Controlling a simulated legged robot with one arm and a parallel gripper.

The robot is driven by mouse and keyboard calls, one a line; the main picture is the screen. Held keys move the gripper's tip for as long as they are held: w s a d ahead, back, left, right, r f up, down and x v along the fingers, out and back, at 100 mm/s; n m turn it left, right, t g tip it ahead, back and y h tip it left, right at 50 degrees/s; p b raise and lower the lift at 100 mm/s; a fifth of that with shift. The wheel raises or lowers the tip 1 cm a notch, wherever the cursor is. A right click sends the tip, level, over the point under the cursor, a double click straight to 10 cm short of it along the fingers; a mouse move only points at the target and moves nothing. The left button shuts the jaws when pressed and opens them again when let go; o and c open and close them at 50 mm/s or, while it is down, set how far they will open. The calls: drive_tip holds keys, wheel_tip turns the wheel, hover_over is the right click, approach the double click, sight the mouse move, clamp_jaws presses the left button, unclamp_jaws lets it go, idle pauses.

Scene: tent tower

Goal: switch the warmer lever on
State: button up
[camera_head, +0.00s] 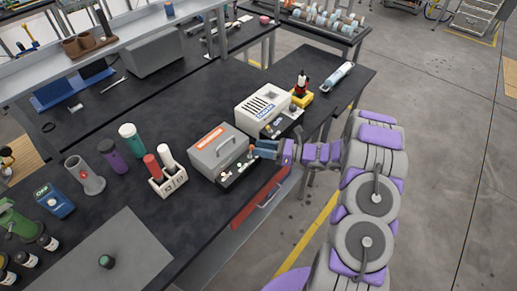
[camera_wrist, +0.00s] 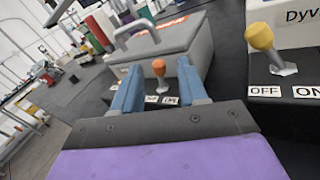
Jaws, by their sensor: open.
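The warmer appears to be the grey box with a top handle and an orange label (camera_head: 218,151); it also shows in the wrist view (camera_wrist: 165,48). Its lever has an orange knob (camera_wrist: 158,66) on a short metal stem and stands on a dark front strip. Two small white labels lie below it, too small to read surely. My gripper (camera_head: 256,149) is at the box's front right corner in the head view. In the wrist view its blue fingers (camera_wrist: 159,72) are open, one on each side of the lever, with gaps visible. I cannot tell the lever's position for certain.
A bottle rack (camera_head: 168,184) stands left of the warmer. The dark bench (camera_head: 150,232) has clear patches in front.

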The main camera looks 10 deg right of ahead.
drive_tip(key=shift+w+a, duration=0.3)
drive_tip(key=shift+a, duration=0.35)
drive_tip(key=shift+c, duration=0.2)
clamp_jaws()
